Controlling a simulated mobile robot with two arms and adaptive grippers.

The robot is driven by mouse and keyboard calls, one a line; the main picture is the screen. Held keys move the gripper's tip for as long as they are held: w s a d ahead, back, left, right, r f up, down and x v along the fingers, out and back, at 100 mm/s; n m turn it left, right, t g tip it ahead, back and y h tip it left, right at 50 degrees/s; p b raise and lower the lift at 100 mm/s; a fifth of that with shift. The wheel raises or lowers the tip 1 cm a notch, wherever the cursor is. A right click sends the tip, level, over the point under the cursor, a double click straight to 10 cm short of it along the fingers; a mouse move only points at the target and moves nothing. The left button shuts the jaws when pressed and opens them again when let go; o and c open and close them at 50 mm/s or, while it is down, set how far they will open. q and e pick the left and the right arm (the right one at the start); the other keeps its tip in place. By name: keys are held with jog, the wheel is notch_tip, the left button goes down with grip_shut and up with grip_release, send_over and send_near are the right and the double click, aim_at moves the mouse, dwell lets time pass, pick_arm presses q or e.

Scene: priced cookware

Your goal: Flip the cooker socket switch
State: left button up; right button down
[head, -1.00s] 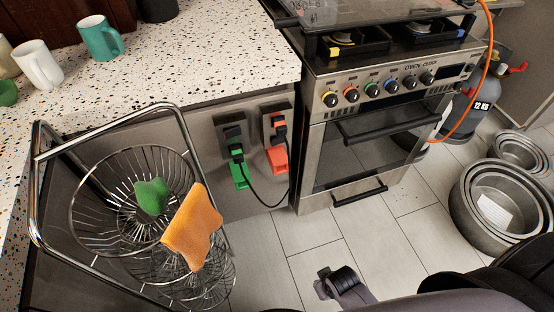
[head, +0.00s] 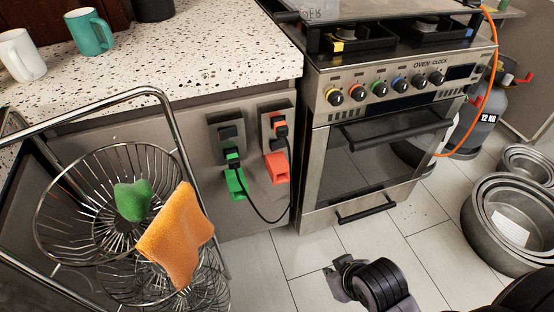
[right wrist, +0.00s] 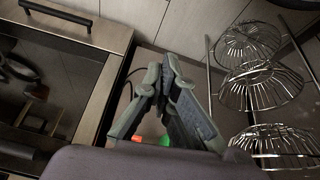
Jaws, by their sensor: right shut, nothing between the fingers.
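Two socket plates are on the grey panel below the counter, left of the oven. The left plate (head: 214,127) has a dark switch, a black plug and a green piece (head: 236,184). The right plate (head: 267,122) has an orange-red switch (head: 279,115), a black plug and an orange-red piece (head: 277,168). A black cable (head: 262,216) loops below them. My right gripper (right wrist: 166,66) is shut and empty in the right wrist view; small red and green patches show behind its fingers. My right arm (head: 372,282) is above the floor in the head view, apart from the sockets.
A wire basket rack (head: 92,225) with an orange cloth (head: 176,240) and green sponge (head: 132,200) stands left of the sockets. The oven (head: 370,160) is close on their right. Steel pots (head: 480,226) sit at right. Tiled floor in front is clear.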

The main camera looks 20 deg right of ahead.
aim_at(272, 149)
pick_arm(q)
jog(key=s+x, duration=0.1)
jog(key=x, duration=0.7)
jog(key=shift+f, duration=0.2)
pick_arm(e)
jog(key=w+a+r+t+y, duration=0.1)
jog(key=w+r+t, duration=0.4)
jog(key=w, duration=0.3)
jog(key=w+a+r+t+y, duration=0.1)
jog(key=w+r+t, duration=0.4)
jog(key=w+t, duration=0.3)
jog(key=shift+w+r+y, duration=0.2)
jog(key=shift+w+y, duration=0.1)
jog(key=shift+w, duration=0.15)
pick_arm(q)
jog(key=shift+d, duration=0.15)
pick_arm(e)
jog(key=shift+a, duration=0.1)
jog(key=w, duration=0.4)
jog(key=w+a+b, duration=0.1)
jog(key=w, duration=0.3)
jog(key=w+a+b, duration=0.1)
jog(key=w, duration=0.3)
jog(key=shift+w, duration=0.35)
pick_arm(q)
jog(key=v, duration=0.6)
jog(key=shift+r, duration=0.45)
pick_arm(e)
jog(key=shift+w+a, duration=0.1)
jog(key=shift+w, duration=0.45)
